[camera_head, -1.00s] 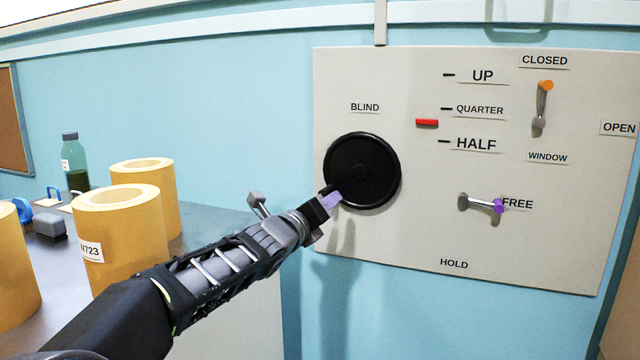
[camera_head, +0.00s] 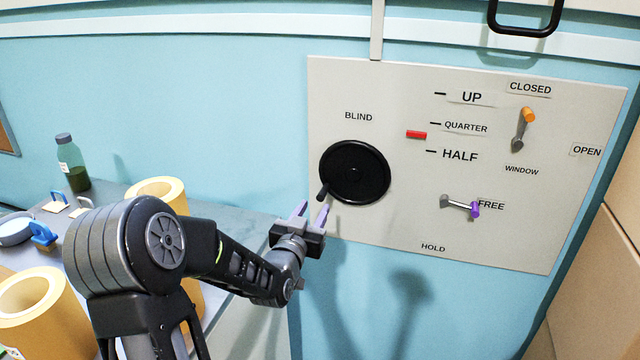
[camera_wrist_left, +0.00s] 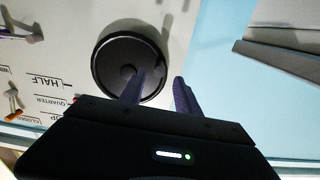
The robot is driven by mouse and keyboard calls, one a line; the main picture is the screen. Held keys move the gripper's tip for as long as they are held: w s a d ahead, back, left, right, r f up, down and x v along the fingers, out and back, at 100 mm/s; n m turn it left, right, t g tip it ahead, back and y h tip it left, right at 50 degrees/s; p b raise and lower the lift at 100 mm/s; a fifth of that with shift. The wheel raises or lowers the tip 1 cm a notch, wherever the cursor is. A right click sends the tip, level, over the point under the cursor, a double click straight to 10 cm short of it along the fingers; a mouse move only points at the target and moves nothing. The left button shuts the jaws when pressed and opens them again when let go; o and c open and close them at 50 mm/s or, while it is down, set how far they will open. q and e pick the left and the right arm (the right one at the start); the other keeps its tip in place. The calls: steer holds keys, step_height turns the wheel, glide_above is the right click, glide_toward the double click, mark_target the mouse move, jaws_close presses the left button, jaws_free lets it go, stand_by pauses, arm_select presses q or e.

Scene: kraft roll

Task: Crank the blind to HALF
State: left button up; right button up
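The black round blind crank wheel (camera_head: 355,172) is on a pale wall panel, with its dark knob (camera_head: 322,190) at lower left. The wheel also shows in the left wrist view (camera_wrist_left: 115,48). The red marker (camera_head: 416,134) sits between the QUARTER and HALF ticks. My left gripper (camera_head: 312,210) is open and empty, its purple fingers just below and left of the knob, apart from it. My right gripper is out of view.
The purple-tipped lever (camera_head: 474,209) points at FREE; the orange-tipped window lever (camera_head: 528,115) points at CLOSED. Left, a table holds kraft rolls (camera_head: 158,188) and a bottle (camera_head: 72,165). A black handle (camera_head: 524,28) shows at top right. Wall below the panel is clear.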

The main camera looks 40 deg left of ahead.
mark_target(322, 194)
arm_select(q)
steer(key=shift+w, duration=0.15)
steer(key=p+x, duration=0.2)
steer(key=x, duration=0.4)
steer(key=shift+w+a+r, duration=0.1)
steer(key=shift+w+a, duration=0.05)
steer(key=shift+w, duration=0.05)
steer(key=shift+w+a+p, duration=0.2)
steer(key=shift+w+p, duration=0.1)
steer(key=shift+w, duration=0.25)
jaws_close()
stand_by(0.9)
